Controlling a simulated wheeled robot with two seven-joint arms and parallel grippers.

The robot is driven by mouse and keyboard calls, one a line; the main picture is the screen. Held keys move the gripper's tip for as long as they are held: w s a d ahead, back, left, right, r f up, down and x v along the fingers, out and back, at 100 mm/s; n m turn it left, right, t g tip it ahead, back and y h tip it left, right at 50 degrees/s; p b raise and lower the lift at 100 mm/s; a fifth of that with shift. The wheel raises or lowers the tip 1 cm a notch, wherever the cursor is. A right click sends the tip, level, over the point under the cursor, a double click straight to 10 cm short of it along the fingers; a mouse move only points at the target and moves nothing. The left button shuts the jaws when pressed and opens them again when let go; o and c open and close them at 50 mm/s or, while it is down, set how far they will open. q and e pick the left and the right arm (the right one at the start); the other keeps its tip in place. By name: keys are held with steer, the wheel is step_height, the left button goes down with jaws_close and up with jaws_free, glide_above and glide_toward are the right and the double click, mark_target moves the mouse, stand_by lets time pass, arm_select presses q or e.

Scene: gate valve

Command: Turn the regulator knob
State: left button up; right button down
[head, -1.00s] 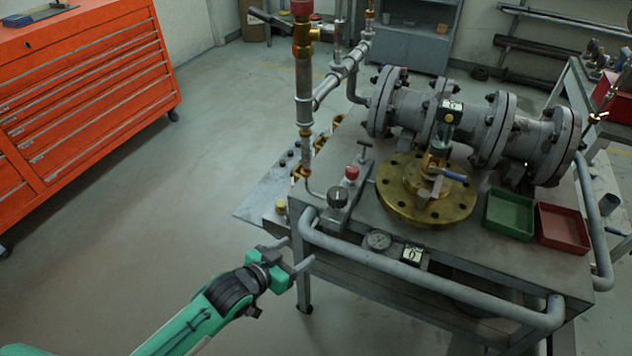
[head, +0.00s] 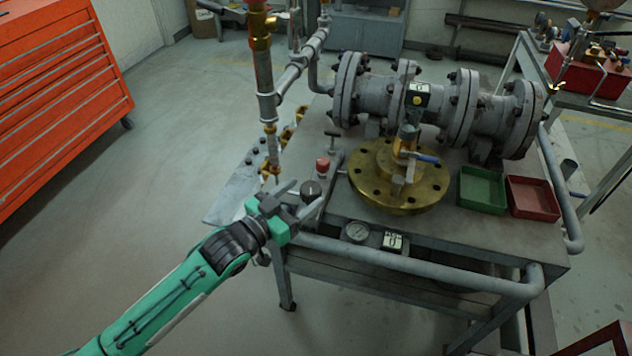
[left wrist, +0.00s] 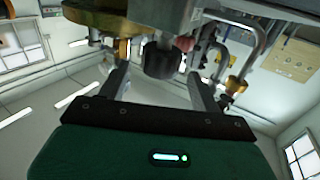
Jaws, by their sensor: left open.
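The black regulator knob (head: 311,188) sits at the left front corner of the metal workbench, and my left gripper partly covers it in the head view. My left gripper (head: 304,198) is open and empty, with its fingers at the knob. In the left wrist view the knob (left wrist: 161,61) appears between the two spread fingers (left wrist: 160,85), beyond the palm. I cannot tell whether a finger touches it. My right gripper is not in view.
A red button (head: 322,165) stands just behind the knob, and a vertical pipe (head: 266,95) rises to its left. A grey handrail (head: 420,268) runs along the bench front. A brass flange (head: 400,190) lies to the right. The floor at left is clear.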

mark_target(316, 182)
arm_select(q)
steer(key=x, duration=0.5)
steer(key=shift+w+d, duration=0.1)
steer(key=shift+d, duration=0.05)
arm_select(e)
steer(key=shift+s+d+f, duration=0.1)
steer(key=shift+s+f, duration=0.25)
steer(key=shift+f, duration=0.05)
arm_select(q)
steer(key=c, duration=1)
steer(key=shift+r+p, duration=0.1)
steer(key=shift+p, duration=0.25)
steer(key=shift+n+t+y+p, duration=0.7)
steer(key=shift+y+p, duration=0.2)
steer(key=shift+p, duration=0.3)
steer(key=shift+w, duration=0.1)
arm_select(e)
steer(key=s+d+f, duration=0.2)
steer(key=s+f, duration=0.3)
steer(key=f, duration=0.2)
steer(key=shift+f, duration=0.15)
